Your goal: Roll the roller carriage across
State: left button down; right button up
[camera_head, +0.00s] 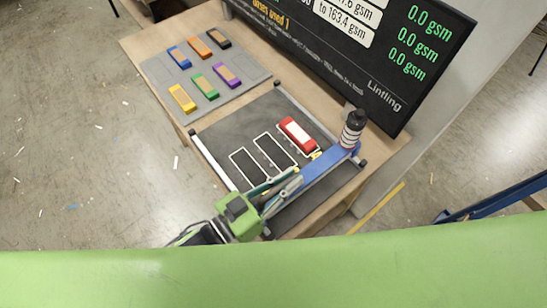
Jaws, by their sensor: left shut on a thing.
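The roller carriage (325,168) is a blue bar lying across the right part of a dark grey bed (225,138) with pale rails. A dark-topped post with light and red bands (353,128) stands at its far end. My left gripper (286,184), green and black, reaches in from the lower left and is shut on the near part of the carriage. Its fingers hide the exact contact. A red block with a white top (297,134) lies on the bed beside the carriage, in a row with white-outlined slots (246,168). My right gripper is not in view.
A grey board (155,72) at the back left holds several coloured blocks, one of them yellow (182,98). A dark display (385,60) stands behind the bed. The wooden table edge (165,109) runs along the left. The bed left of the carriage has white-outlined slots.

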pick_arm(q)
jog(key=shift+s+d, duration=0.45)
jog(key=shift+s, duration=0.15)
jog(key=c, duration=2)
grip_release()
jog(key=shift+s+d, duration=0.1)
jog(key=shift+s, duration=0.05)
jog(key=shift+c, duration=0.2)
jog(key=shift+s+a, duration=0.15)
jog(key=shift+a, duration=0.3)
jog(key=v, duration=1.1)
jog(key=shift+s+d, duration=0.1)
jog(key=shift+s, duration=0.05)
